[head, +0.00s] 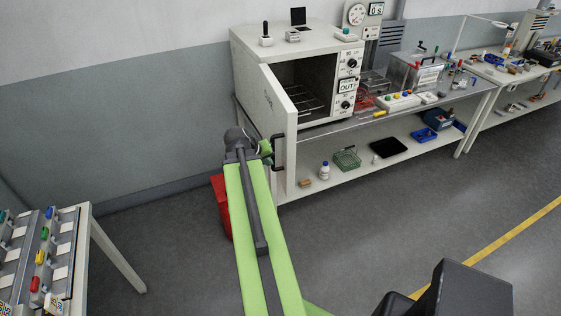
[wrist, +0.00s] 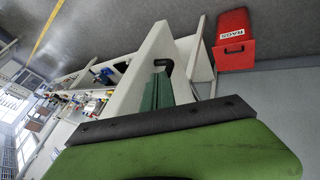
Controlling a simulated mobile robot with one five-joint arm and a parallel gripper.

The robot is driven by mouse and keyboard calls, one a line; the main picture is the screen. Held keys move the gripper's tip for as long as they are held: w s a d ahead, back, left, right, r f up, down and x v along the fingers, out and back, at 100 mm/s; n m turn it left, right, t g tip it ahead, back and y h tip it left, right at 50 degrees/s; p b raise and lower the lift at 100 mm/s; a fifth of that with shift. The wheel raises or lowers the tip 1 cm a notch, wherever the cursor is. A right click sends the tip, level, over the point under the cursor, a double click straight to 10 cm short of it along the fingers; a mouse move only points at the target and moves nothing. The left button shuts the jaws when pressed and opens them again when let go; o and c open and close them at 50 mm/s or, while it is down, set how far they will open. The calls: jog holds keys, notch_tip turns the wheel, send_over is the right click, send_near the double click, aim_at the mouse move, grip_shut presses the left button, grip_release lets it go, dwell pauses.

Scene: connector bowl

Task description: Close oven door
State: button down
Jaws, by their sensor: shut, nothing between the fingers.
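The white oven (head: 292,65) stands on the bench with its door (head: 285,115) swung open towards me, showing the dark inside with wire racks. My gripper (head: 266,149) is at the outer side of the door, close to the handle. In the wrist view, the green fingers (wrist: 158,90) are shut and empty beside the white door (wrist: 132,85), with the handle (wrist: 167,62) just beyond their tips. I cannot tell if they touch the door.
The bench's lower shelf (head: 335,178) holds a bottle, a green basket and a black tray. Another table (head: 85,225) stands at left. Floor between is clear.

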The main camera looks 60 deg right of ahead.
jog(key=b, duration=0.8)
send_near(284, 169)
jog(key=x, duration=0.5)
jog(key=shift+w+a+f, duration=0.15)
jog(key=shift+f, duration=0.25)
jog(key=shift+d, duration=0.25)
